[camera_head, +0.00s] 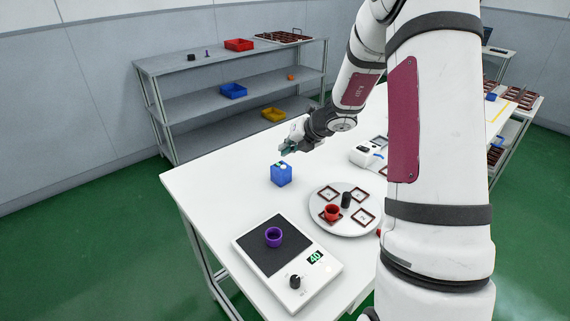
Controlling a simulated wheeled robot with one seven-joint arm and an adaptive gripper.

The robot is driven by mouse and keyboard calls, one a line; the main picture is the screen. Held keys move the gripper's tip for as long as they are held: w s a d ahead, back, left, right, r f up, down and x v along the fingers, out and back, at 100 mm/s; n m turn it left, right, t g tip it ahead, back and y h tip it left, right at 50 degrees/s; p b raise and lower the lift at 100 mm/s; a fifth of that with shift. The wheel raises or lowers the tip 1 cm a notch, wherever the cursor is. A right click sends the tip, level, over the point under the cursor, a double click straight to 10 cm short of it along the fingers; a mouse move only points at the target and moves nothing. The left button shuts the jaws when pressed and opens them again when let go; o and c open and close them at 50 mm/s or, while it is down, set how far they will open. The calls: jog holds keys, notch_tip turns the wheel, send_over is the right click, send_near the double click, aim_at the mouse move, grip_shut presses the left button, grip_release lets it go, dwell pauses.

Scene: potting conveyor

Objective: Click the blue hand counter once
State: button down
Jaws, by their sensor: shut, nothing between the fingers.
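The blue hand counter (281,176) is a small blue box on the white table, with a pale button and a small dark display on top. My gripper (284,149) is above and just behind the counter, with its fingers shut and nothing in them. A small gap seems to show between the fingertips and the counter's top. Whether the counter's display shows a number is too small to read.
A scale (308,278) with a purple pot (274,237) stands at the table's front. A round turntable (324,197) with a red pot (332,212) is right of the counter. A white device (365,157) stands behind it. Shelves (171,101) are at the back. Table left of the counter is clear.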

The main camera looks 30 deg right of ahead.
aim_at(285, 166)
notch_tip(285, 166, up, 3)
jog(key=shift+f+p, duration=0.15)
jog(key=shift+p, duration=0.95)
jog(key=shift+a+r, duration=0.15)
jog(key=shift+r, duration=0.05)
jog(key=s+a+r+n+g+y, duration=0.2)
jog(key=s+a+r+n+g, duration=0.1)
jog(key=s+a+r+n, duration=1.4)
jog(key=s+n+g+h, duration=0.1)
jog(key=s+n+h, duration=0.3)
jog(key=s+n, duration=1.6)
jog(key=n, duration=0.4)
jog(key=shift+s+a+n+h, duration=0.15)
jog(key=shift+s+n+h, duration=0.15)
jog(key=shift+r, duration=0.1)
